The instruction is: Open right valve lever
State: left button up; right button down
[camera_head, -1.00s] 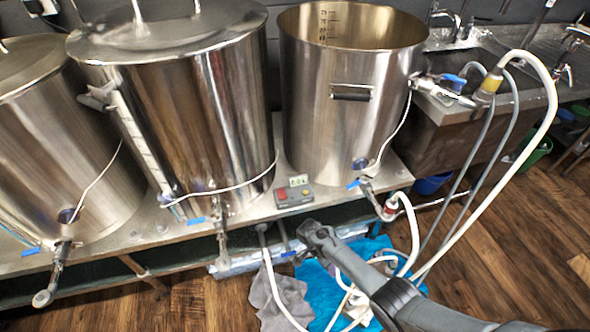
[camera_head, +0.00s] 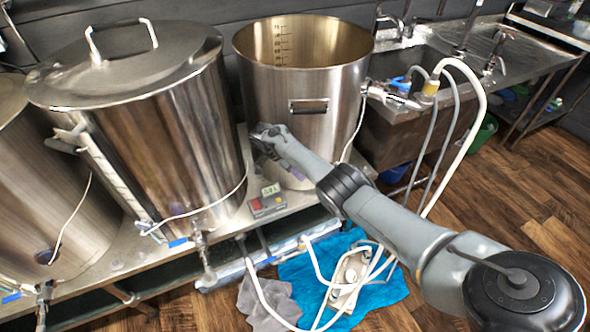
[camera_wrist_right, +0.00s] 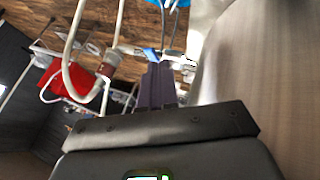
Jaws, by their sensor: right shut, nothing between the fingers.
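The right kettle (camera_head: 305,85) is a tall open steel pot. In the right wrist view a blue lever (camera_wrist_right: 150,53) shows just beyond the fingertips of my right gripper (camera_wrist_right: 158,68). Whether they touch it I cannot tell. The gripper's dark purple fingers are together and empty. In the head view the right gripper (camera_head: 297,172) is close to the kettle's front, partly hidden by my arm. My left gripper is in neither current view.
A lidded kettle (camera_head: 150,110) stands to the left, with its blue-levered valve (camera_head: 198,240) in front. A control box (camera_head: 268,202) sits on the bench. White hoses (camera_head: 478,120) loop at right near the sink (camera_head: 430,70). A blue cloth (camera_head: 310,285) lies on the floor.

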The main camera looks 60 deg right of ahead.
pick_arm(q)
jog(key=shift+d+f, duration=0.1)
jog(key=shift+d, duration=0.05)
pick_arm(e)
jog(key=shift+x, duration=2.95)
